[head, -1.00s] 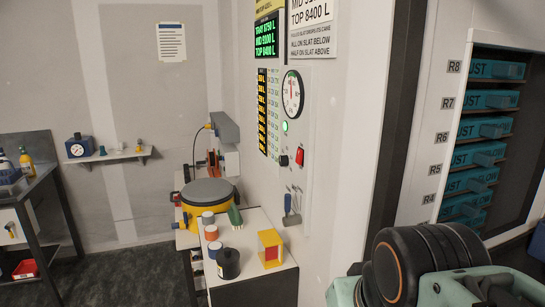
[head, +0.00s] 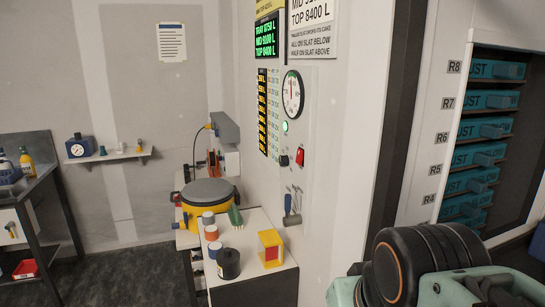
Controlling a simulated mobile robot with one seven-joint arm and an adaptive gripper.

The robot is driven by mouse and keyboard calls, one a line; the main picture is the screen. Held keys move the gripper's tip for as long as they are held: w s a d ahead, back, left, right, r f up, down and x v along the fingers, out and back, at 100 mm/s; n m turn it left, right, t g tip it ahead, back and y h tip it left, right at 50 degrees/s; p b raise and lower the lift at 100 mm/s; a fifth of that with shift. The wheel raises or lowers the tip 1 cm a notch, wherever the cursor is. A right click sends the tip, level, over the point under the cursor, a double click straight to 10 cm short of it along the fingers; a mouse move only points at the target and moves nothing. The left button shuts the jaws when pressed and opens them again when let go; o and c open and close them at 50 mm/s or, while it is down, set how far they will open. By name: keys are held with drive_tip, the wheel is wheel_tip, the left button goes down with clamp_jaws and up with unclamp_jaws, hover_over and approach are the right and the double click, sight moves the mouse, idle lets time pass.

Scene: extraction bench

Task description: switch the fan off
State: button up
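A wall panel on the white wall carries a round gauge (head: 292,93), a lit green lamp (head: 285,127), a red rocker switch (head: 300,156) and a small black knob (head: 284,160). No label naming the fan is readable, and the fan itself cannot be made out. My arm's dark joint and pale green link show at the lower right, well apart from the panel. My gripper is outside the picture.
Racked teal boxes (head: 480,157) stand right. A dark bench (head: 45,200) stands left. The carpet (head: 125,278) between is clear.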

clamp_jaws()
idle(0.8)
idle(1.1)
